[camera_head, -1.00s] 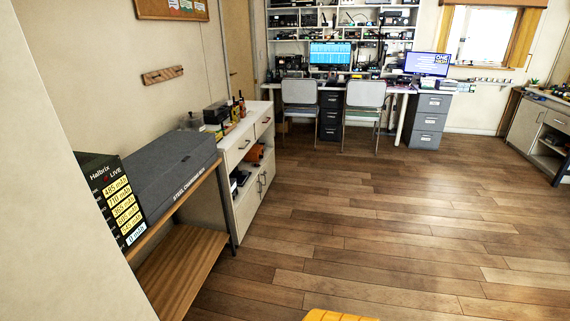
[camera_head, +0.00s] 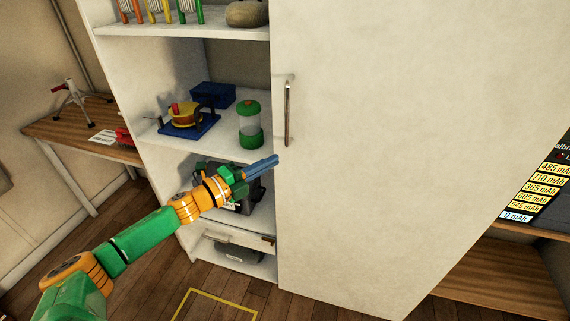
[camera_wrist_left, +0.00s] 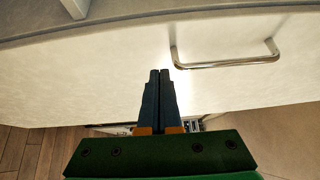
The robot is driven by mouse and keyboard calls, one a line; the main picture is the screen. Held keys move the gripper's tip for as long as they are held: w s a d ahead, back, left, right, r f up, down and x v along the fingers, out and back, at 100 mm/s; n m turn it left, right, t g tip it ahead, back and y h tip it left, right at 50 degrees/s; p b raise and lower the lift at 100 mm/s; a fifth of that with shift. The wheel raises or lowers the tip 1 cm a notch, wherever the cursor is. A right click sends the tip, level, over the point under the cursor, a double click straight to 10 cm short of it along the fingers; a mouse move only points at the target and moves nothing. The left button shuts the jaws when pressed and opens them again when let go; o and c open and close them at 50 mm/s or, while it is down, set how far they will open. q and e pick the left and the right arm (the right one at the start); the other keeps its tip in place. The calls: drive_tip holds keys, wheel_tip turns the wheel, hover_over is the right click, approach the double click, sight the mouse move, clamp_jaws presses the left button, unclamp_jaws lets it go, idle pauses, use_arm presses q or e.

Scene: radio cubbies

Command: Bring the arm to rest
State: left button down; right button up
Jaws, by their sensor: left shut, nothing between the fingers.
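My left arm, green and orange, reaches in from the lower left of the head view. Its left gripper (camera_head: 272,161) is shut and empty, with the blue fingers together in front of the cabinet's open shelves, beside the white door's edge. In the left wrist view the shut fingertips (camera_wrist_left: 160,72) point at a pale panel, close to a metal bar handle (camera_wrist_left: 225,60). I cannot tell whether they touch the panel. My right gripper is not in view.
The tall white door (camera_head: 400,140) fills the middle right. The shelves hold a green lantern (camera_head: 250,125), a blue box (camera_head: 212,94) and a dark device behind my gripper. A side table (camera_head: 75,135) stands left. A charging rack (camera_head: 540,185) is at right.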

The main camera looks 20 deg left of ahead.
use_arm(q)
drive_tip(key=s+a+b, duration=0.3)
drive_tip(key=a, duration=0.5)
drive_tip(key=s+a+f+n+g+y+p, duration=0.15)
drive_tip(key=s+a+f+n+y, duration=0.35)
drive_tip(key=f, duration=0.7)
drive_tip(key=f+n+g+y, duration=0.25)
drive_tip(key=f+n, duration=0.45)
drive_tip(key=f, duration=0.5)
drive_tip(key=s+d+f+n+g+y, duration=0.2)
drive_tip(key=s+d+f+n+g, duration=0.2)
drive_tip(key=s+f, duration=0.8)
drive_tip(key=s+d+f+n+g, duration=0.1)
drive_tip(key=s+d+f+g, duration=0.1)
drive_tip(key=s+d+f, duration=0.2)
drive_tip(key=s+d+f+n+g+h+p, duration=0.1)
drive_tip(key=s+d+f+n+g, duration=0.1)
drive_tip(key=s+d, duration=0.5)
drive_tip(key=s+d+f+n+g+h, duration=0.1)
drive_tip(key=s+d+f+g, duration=0.2)
drive_tip(key=s, duration=0.8)
wheel_tip(320, 180, down, 3)
drive_tip(key=shift+d+r+n+p, duration=0.1)
drive_tip(key=shift+d+n+p, duration=0.3)
drive_tip(key=shift+d, duration=0.8)
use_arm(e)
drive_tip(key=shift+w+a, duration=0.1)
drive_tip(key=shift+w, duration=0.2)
